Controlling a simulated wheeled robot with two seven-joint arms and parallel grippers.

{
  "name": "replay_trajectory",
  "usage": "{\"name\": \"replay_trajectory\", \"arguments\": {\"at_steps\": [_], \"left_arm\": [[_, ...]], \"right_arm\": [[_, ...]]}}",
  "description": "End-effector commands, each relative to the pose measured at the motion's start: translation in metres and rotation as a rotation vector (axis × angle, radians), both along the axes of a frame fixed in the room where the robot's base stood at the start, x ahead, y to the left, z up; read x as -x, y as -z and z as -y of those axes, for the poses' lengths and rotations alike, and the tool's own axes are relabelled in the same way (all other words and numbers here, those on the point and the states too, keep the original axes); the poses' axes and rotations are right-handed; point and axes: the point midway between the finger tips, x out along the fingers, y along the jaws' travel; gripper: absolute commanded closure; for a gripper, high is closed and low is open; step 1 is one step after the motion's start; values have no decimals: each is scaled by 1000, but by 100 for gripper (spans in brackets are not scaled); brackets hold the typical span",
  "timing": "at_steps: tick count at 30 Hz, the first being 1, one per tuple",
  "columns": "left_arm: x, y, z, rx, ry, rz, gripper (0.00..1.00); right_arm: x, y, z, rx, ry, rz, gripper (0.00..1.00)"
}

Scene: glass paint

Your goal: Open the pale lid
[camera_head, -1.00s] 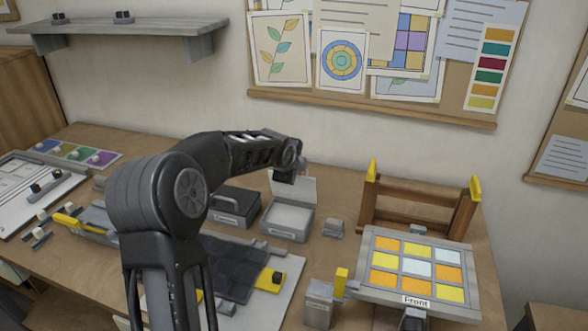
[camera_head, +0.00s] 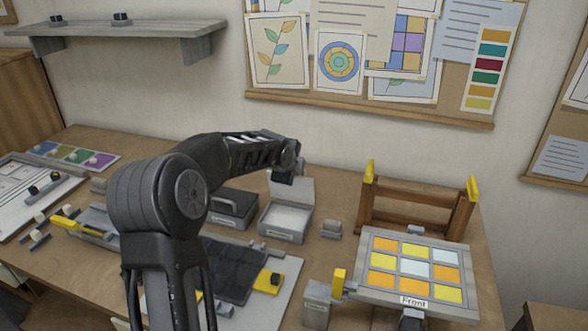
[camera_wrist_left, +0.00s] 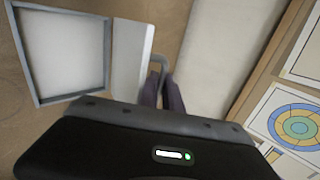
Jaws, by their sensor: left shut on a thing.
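The pale box (camera_head: 285,221) stands open on the bench, with its pale interior showing; it also shows in the left wrist view (camera_wrist_left: 104,50). Its pale lid (camera_head: 303,191) stands raised along the box's back edge. In the left wrist view the lid (camera_wrist_left: 131,60) is seen beside the open box, with a grey handle (camera_wrist_left: 160,62) on its outer side. My left gripper (camera_head: 286,178) is at the raised lid. Its dark fingers (camera_wrist_left: 163,92) are shut on the handle. The exact contact is partly hidden by the gripper body. My right gripper is not in view.
A dark-lidded box (camera_head: 233,209) stands just left of the pale box. A small grey block (camera_head: 331,229) is to its right. A wooden rack (camera_head: 415,222) and a coloured glass panel (camera_head: 414,269) stand further right. The wall is behind the bench.

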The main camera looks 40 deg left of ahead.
Motion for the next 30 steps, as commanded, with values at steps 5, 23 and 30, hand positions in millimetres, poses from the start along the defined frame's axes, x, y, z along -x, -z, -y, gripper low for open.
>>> {"name": "replay_trajectory", "arguments": {"at_steps": [5, 23, 30], "left_arm": [[-6, -5, -2, -21, 12, 25, 100], [-6, -3, -1, -19, 14, 22, 82], [-4, -5, -2, -15, 7, 15, 82]], "right_arm": [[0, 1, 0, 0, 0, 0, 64], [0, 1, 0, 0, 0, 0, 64], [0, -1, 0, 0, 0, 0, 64]]}}
